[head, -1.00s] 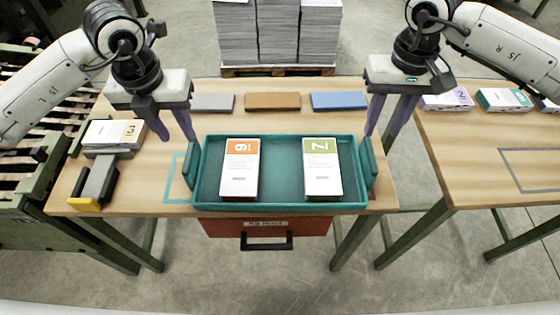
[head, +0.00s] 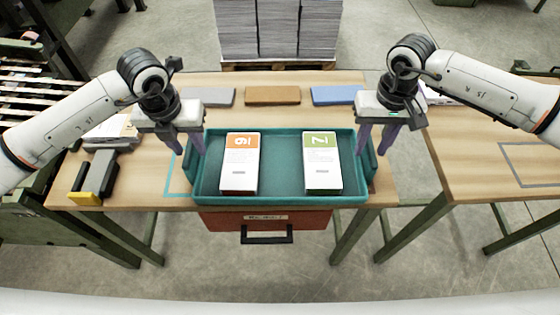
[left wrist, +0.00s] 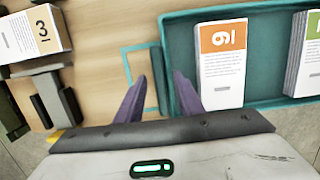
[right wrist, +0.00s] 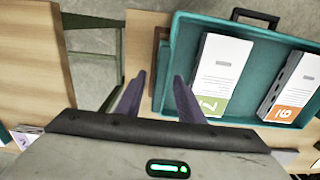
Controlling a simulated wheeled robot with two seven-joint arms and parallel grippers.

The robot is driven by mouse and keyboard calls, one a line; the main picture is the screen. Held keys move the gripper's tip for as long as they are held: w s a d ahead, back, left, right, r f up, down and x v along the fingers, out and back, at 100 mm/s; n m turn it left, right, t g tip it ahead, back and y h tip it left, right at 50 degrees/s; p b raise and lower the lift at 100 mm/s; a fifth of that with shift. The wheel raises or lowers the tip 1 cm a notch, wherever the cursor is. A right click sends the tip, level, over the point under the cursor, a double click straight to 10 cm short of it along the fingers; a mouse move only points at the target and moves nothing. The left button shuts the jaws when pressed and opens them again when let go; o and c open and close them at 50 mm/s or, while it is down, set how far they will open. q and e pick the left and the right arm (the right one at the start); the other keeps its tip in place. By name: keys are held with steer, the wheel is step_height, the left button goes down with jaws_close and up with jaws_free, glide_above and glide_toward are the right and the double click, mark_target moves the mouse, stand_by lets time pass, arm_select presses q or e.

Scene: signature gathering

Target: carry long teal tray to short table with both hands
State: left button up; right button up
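The long teal tray (head: 281,165) lies on the middle wooden table, with upright grips at its left and right ends. It holds an orange-marked stack (head: 240,165) and a green-marked stack (head: 322,165). My left gripper (head: 186,150) is open at the tray's left end; in the left wrist view its fingers (left wrist: 160,78) lie either side of the tray's end wall. My right gripper (head: 373,152) is open at the right end, its fingers (right wrist: 160,75) likewise either side of the edge. I cannot tell whether either touches the tray.
A second table (head: 455,155) with a grey outline stands at the right, across a gap. Grey, brown (head: 272,96) and blue (head: 335,95) blocks lie behind the tray. A red drawer (head: 264,219) hangs below. A yellow-ended black tool (head: 95,180) lies at the left.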

arm_select(q)
steer(key=shift+w+f, duration=0.1)
steer(key=shift+f, duration=0.4)
arm_select(e)
steer(key=shift+f, duration=0.5)
arm_select(q)
jaws_close()
arm_select(e)
jaws_close()
arm_select(q)
steer(key=shift+w+r, duration=0.1)
steer(key=shift+r, duration=0.05)
arm_select(e)
steer(key=shift+r, duration=0.1)
